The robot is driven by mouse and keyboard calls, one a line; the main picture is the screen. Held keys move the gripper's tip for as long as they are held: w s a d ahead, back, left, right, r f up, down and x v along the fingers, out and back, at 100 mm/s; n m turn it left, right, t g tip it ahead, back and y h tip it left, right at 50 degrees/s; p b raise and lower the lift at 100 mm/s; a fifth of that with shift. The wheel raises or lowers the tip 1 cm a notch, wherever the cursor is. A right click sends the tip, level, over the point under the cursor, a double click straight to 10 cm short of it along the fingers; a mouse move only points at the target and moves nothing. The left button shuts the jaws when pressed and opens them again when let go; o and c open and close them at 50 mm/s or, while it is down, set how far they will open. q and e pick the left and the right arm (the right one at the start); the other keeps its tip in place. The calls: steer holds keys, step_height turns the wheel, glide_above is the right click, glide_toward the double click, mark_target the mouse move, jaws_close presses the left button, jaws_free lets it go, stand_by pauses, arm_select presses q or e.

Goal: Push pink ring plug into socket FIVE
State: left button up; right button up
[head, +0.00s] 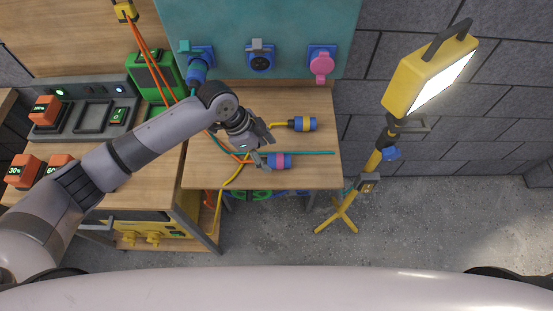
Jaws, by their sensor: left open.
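The pink ring plug (280,161) is blue with a pink-purple band and lies on its side on the wooden workbench (315,178), an orange cable at its left end. My left gripper (264,145) is open at the plug's left end; one finger looks close to it, but I cannot tell whether they touch. The teal panel (290,22) has three sockets in a row: a left socket with a blue plug (197,72) in it, a middle socket (261,59) with a grey lid raised, and a right socket (321,62) with a pink cover. No socket number is readable. My right gripper is out of view.
A yellow ring plug (302,124) lies on the bench behind the pink one. Orange, teal and yellow cables cross the bench under my arm. A work lamp (400,85) on a yellow tripod stands right of the bench. Orange battery-like blocks (45,108) and a grey charger are at left.

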mark_target(274, 157)
arm_select(q)
steer(key=x, duration=0.1)
steer(key=p+x, duration=0.1)
steer(key=x, duration=0.2)
steer(key=shift+w+d+f, duration=0.1)
steer(key=shift+w+d, duration=0.25)
steer(key=shift+d, duration=0.1)
steer(key=shift+d+f, duration=0.1)
steer(key=shift+f, duration=0.25)
steer(key=shift+c, duration=0.5)
steer(key=c, duration=1.1)
